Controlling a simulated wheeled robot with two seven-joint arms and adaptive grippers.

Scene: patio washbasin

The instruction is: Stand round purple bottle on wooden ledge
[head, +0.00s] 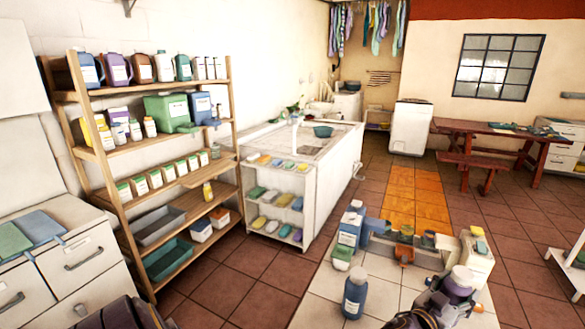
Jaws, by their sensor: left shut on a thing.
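The bottle's lower part is partly hidden by the gripper. A wooden shelf unit (233,120) stands against the left wall, well apart from the gripper. Its boards carry bottles, boxes and crates; I cannot tell which board is the ledge. My right gripper is not in view.
A white basin unit (322,200) stands beyond the shelf. Drawers (75,262) fill the left front. Brown floor between shelf and tiles is clear.

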